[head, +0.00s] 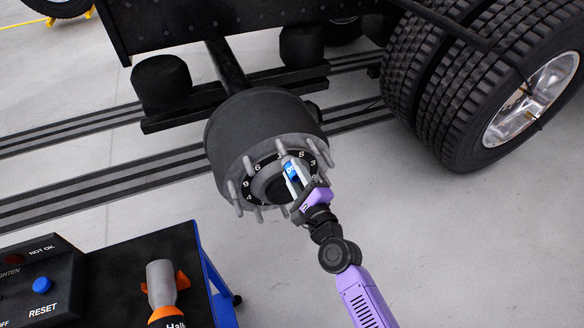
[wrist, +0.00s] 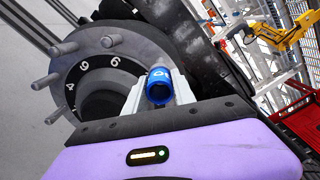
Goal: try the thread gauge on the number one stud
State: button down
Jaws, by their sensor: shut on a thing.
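My gripper (head: 293,174) is shut on the thread gauge (head: 291,169), a small blue cylinder with a pale end. In the wrist view the gauge (wrist: 158,87) sits between the two pale fingers. The wheel hub (head: 265,135) has a ring of bare studs and a black number ring (head: 248,190). I cannot tell whether gauge and stud touch. In the wrist view the gauge and fingers hide that part of the hub.
A black-topped cart (head: 120,265) at lower left carries a control box with a blue RESET button (head: 42,285) and a grey-and-orange tool (head: 163,285). Double tyres (head: 440,85) stand at right. The floor right of my arm is clear.

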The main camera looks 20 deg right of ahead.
jog(key=shift+s, duration=2.25)
jog(key=shift+d+r, duration=0.1)
jog(key=shift+d, duration=0.05)
jog(key=shift+d+r+h, duration=0.1)
jog(key=shift+d+h, duration=0.2)
jog(key=shift+h, duration=0.1)
